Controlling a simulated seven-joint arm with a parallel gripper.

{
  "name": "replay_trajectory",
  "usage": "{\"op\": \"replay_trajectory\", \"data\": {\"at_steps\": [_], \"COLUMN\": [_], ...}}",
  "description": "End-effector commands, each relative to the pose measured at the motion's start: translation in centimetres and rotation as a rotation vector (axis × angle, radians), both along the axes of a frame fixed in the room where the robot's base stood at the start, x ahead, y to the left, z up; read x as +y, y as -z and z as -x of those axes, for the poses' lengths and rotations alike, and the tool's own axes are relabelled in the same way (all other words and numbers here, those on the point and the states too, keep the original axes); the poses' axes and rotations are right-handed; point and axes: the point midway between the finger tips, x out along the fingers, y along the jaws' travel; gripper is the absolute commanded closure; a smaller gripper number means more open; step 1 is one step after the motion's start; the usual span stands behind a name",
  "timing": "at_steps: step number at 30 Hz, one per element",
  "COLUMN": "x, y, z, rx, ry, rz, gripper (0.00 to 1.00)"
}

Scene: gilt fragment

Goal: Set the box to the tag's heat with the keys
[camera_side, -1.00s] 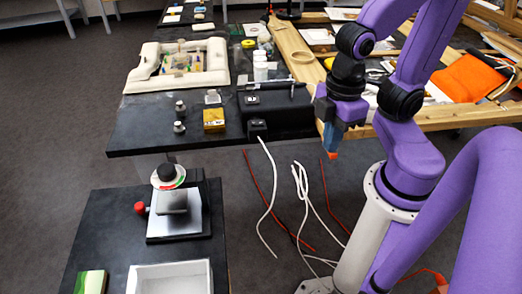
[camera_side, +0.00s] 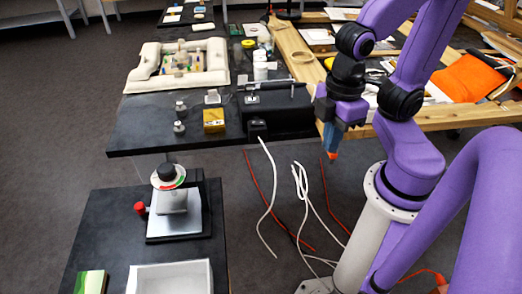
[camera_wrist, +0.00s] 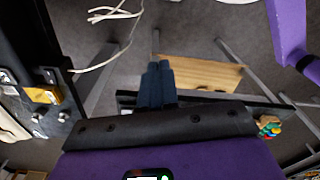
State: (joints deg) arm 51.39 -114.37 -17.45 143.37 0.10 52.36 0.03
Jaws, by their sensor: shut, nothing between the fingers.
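My gripper (camera_side: 332,156) points down beside the right end of the black bench, over the floor gap near my base, touching nothing. Its dark fingers (camera_wrist: 159,68) are together and empty in the wrist view.
White cables (camera_side: 268,195) lie on the floor. A dial stand (camera_side: 173,200) is on the lower table. A wooden frame (camera_side: 293,55) lies behind my arm.

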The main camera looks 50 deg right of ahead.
Motion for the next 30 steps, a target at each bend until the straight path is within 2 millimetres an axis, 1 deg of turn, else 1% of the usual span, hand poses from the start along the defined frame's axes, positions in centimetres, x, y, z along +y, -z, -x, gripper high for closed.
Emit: {"op": "replay_trajectory", "data": {"at_steps": [5,8,11,16,20,21,23,24,26,30], "x": [0.1,0.5,1.1,1.8,1.7,1.5,1.2,0.9,0.2,-1.9], "y": [-0.1,-0.2,-0.5,-1.1,-1.4,-1.4,-1.5,-1.5,-1.5,-1.5], "z": [-0.3,-1.2,-2.9,-7.1,-10.8,-12.0,-13.8,-15.0,-16.8,-21.0], "rx": [0.002,0.010,0.022,0.052,0.070,0.074,0.083,0.087,0.094,0.106], "ry": [0.016,0.067,0.155,0.357,0.513,0.561,0.634,0.681,0.752,0.920], "rz": [-0.001,-0.006,-0.017,-0.046,-0.072,-0.081,-0.095,-0.104,-0.119,-0.156], "gripper": [1.00,1.00,1.00,1.00,1.00,1.00,1.00,1.00,1.00,1.00]}}
